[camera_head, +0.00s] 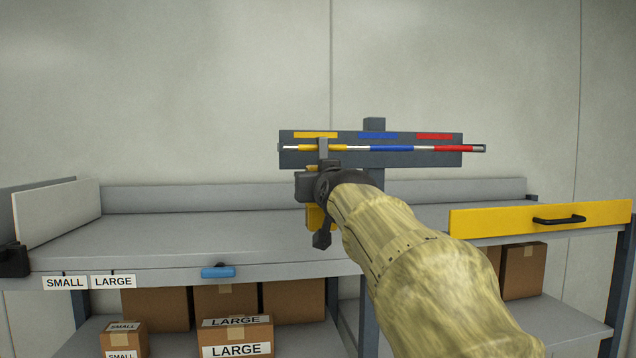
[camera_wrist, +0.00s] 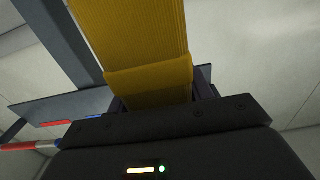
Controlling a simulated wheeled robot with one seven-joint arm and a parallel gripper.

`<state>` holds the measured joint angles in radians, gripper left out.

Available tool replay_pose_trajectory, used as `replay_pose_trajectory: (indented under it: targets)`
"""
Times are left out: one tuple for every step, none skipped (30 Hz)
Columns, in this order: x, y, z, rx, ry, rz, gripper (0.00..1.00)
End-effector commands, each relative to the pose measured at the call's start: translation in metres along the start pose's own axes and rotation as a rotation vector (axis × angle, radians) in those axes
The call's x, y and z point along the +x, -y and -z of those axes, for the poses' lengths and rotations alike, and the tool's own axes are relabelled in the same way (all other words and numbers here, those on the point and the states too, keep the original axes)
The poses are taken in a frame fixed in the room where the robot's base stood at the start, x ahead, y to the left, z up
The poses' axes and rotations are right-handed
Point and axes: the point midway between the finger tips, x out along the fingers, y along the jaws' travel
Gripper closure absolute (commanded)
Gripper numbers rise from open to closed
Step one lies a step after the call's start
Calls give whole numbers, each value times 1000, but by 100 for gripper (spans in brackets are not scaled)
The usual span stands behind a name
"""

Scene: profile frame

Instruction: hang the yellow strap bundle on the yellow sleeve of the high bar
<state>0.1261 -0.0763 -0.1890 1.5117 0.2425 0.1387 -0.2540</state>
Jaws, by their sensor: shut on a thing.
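The yellow strap bundle (camera_wrist: 140,50) fills the top middle of the wrist view, a ribbed webbing band running down to my gripper (camera_wrist: 155,95), which is shut on it. In the head view my gripper (camera_head: 321,160) is just in front of the left part of the high bar. A yellow part of the bundle (camera_head: 314,217) shows below my wrist; the rest is hidden. The yellow sleeve (camera_head: 335,147) is the left one on the bar, partly covered by my gripper. I cannot tell whether the bundle touches it.
The blue sleeve (camera_head: 391,148) and red sleeve (camera_head: 453,148) follow to the right on the bar, before a dark backboard (camera_head: 425,160) with matching colour labels. Below are a grey bench (camera_head: 150,240), a yellow drawer front (camera_head: 500,220) and cardboard boxes (camera_head: 236,335). The air left of the bar is clear.

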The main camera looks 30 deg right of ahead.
Motion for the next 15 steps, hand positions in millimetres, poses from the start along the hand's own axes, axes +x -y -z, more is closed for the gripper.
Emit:
replay_pose_trajectory:
  targets:
    - [0,0,-2,0,-1,0,75]
    - [0,0,-2,0,-1,-1,75]
    - [0,-1,-2,0,-1,-1,75]
    - [0,-1,-2,0,-1,-2,75]
    - [0,-1,-2,0,-1,-2,75]
    - [0,-2,-2,0,-1,-3,75]
    - [0,-2,-2,0,-1,-3,75]
    - [0,-2,-2,0,-1,-3,75]
    - [0,-1,-2,0,-1,-2,75]
    - [0,-1,-2,0,-1,-1,75]
    - [0,0,-2,0,-1,0,75]
    - [0,0,-2,0,-1,1,41]
    - [0,1,-2,1,-1,2,36]
    - [0,2,-2,1,-1,2,30]
    - [0,2,-2,1,-1,2,24]
